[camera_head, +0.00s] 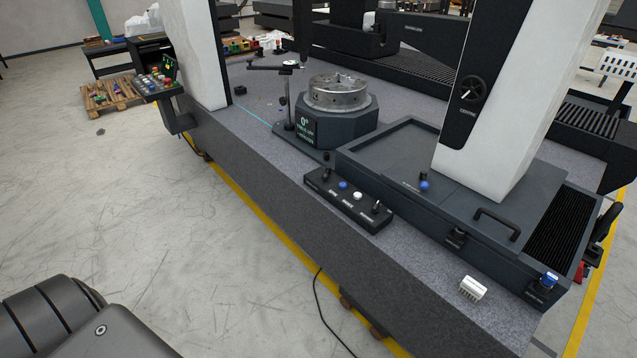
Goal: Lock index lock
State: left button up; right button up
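A rotary table (338,93) with a round metal plate stands on the granite bed. The display (306,126) on its dark base reads 0° above smaller text I cannot read. In front of it lies a black control panel (349,198) with small levers, a blue button (343,184) and a white button (357,195). Its labels are too small to read, so I cannot tell which control is the index lock. Neither gripper is in view. Only a dark grey part of my arm shows at the lower left, well away from the panel.
A dark tray housing (400,150) with a handle (497,222) sits right of the panel. A white column (523,90) rises from it. A small white block (472,289) lies near the bed's front edge. The floor (170,240) at left is clear, with a black cable hanging beside the bed.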

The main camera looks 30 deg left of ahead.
aim_at(325, 177)
jog(key=u, duration=0.45)
jog(key=i, duration=0.55)
jog(key=u, duration=0.75)
jog(key=i, duration=1.05)
jog(key=z, duration=0.05)
jog(key=k, duration=0.75)
jog(key=u, duration=0.6)
jog(key=k, duration=0.55)
jog(key=i, duration=0.8)
jog(key=u, duration=0.05)
